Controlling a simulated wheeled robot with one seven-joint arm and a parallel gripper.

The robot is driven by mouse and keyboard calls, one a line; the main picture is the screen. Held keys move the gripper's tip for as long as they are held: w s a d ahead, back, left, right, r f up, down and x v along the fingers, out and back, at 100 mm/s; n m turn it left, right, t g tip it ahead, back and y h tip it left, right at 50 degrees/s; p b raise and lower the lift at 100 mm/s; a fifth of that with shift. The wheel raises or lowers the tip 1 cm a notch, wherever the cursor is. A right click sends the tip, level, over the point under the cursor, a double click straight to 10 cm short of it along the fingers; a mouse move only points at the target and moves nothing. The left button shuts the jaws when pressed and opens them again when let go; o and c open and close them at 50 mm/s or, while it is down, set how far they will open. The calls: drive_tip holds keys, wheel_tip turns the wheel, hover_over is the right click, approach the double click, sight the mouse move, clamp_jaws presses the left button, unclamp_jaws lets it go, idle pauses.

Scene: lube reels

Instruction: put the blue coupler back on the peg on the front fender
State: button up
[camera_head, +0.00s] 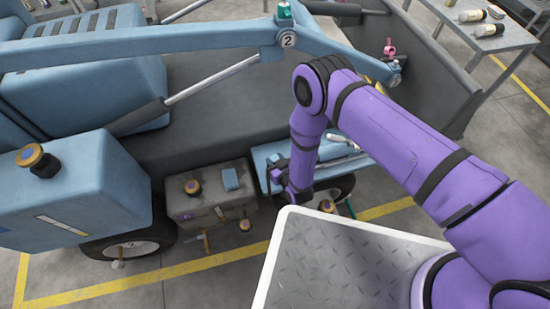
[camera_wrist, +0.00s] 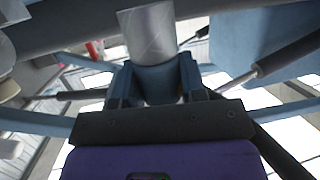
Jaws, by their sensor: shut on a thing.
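My gripper (camera_head: 288,183) points down beside the blue front fender (camera_head: 265,153) in the head view. In the wrist view its fingers (camera_wrist: 153,85) are shut on the blue coupler (camera_wrist: 156,84), a blue body with a silver cylinder at its far end. In the head view I cannot make out the coupler at the gripper. The fender sits above a wheel (camera_head: 337,188), and my arm covers part of it. I cannot make out the peg clearly in either view.
A grey box (camera_head: 238,213) with knobs and a small blue block stands left of the gripper. A blue boom (camera_head: 180,42) crosses above, carrying a round "2" plate (camera_head: 288,40). A pink fitting (camera_head: 389,48) is near its right end. A table (camera_head: 475,50) with bottles stands upper right.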

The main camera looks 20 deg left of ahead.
drive_tip(key=shift+f, duration=1.5)
drive_tip(key=o, duration=1.2)
drive_tip(key=shift+c, duration=0.2)
drive_tip(key=shift+s, duration=0.1)
drive_tip(key=v, duration=1)
drive_tip(key=shift+s+d, duration=0.15)
drive_tip(key=shift+d, duration=0.1)
drive_tip(key=shift+r, duration=0.15)
